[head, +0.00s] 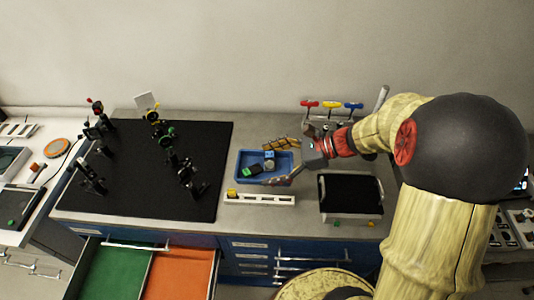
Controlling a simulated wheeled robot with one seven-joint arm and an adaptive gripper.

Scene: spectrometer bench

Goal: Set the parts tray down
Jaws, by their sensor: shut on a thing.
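The parts tray (244,176) is a blue open tray at the middle of the bench, just right of the black optics board. Several small parts lie in it, among them a grey-blue block and a dark one. My gripper (283,163) reaches in from the right, its fingers at the right side of the tray. It is shut on the tray. The far finger lies over the tray's back part and the near finger by its front right corner. I cannot tell whether the tray's underside touches the bench.
A black board (150,170) with optical mounts fills the bench to the left. A white slotted rack (262,199) lies just in front of the tray. A black-topped box (350,193) stands to the right, with coloured-handled tools (331,105) behind. An open drawer (147,275) juts out below.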

